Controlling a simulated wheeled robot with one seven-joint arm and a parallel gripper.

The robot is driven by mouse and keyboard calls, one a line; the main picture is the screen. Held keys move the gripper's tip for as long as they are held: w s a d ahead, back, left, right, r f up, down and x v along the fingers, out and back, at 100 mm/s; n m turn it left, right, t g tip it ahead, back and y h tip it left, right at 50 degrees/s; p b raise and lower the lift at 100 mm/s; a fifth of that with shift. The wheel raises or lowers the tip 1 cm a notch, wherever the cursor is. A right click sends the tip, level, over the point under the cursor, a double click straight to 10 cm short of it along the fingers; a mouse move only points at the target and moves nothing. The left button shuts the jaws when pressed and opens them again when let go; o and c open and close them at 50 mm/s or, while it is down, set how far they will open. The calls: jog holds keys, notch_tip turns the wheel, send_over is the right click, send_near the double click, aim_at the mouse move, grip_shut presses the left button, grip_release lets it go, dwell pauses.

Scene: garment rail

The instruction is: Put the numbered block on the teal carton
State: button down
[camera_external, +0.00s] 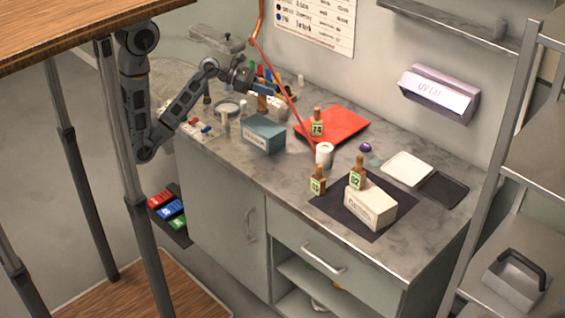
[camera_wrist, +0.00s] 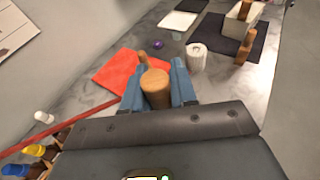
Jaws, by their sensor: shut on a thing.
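My gripper (camera_external: 258,86) is at the back left of the counter, above and behind the teal carton (camera_external: 264,133). In the wrist view its blue fingers (camera_wrist: 157,88) are shut on the round wooden top of a numbered block (camera_wrist: 156,84). That block is small and partly hidden in the outside view, and its number cannot be read. The teal carton stands on the counter with a label on its front and nothing on its top. It cannot be made out in the wrist view.
Other numbered blocks stand on the red mat (camera_external: 345,122), on the cream carton (camera_external: 371,208) and on the dark mat (camera_external: 330,207). A white cup (camera_external: 324,154) stands between the mats. A thin red rod (camera_external: 283,87) slants across behind the teal carton. Small items crowd the back left.

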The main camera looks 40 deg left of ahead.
notch_tip(320, 180, down, 7)
jog(key=shift+f+b, duration=0.15)
jog(key=shift+b, duration=0.35)
jog(key=c, duration=0.9)
grip_release()
